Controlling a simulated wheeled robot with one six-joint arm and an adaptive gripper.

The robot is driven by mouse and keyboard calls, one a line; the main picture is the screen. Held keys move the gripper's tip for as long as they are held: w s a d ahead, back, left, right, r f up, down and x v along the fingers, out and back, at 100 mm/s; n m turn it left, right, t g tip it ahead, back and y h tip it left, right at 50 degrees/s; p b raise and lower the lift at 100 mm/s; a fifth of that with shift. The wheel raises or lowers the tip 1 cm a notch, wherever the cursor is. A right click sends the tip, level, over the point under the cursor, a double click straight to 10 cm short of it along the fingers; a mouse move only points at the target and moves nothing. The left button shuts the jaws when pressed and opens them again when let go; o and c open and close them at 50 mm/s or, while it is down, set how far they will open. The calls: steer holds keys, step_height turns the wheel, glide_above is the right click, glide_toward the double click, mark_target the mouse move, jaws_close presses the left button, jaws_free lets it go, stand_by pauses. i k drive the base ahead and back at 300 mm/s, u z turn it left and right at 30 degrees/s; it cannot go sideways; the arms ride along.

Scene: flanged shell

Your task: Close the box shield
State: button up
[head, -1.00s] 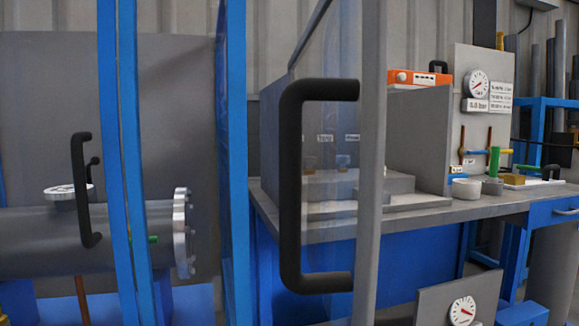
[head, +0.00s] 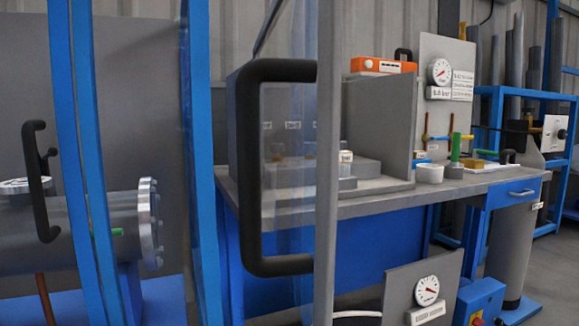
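A clear panel (head: 302,110) with a grey upright edge post (head: 327,200) stands close in front of me, near the middle of the head view. It looks like the box shield and seems to stand swung out from the bench. A large black C-shaped handle (head: 247,170) is fixed on it. Behind it on the workbench is a grey box-like enclosure (head: 385,125), with small labelled items seen through the clear panel. How the panel's hinge side joins the enclosure is hard to tell. My gripper is not in view.
At left, a grey flanged cylinder (head: 75,235) lies behind blue frame posts (head: 75,150) with another black handle (head: 38,180). A low gauge plate (head: 425,290) stands in front.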

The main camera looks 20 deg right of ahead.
mark_target(253, 88)
steer(key=z, duration=0.4)
steer(key=k, duration=0.95)
steer(key=z, duration=0.1)
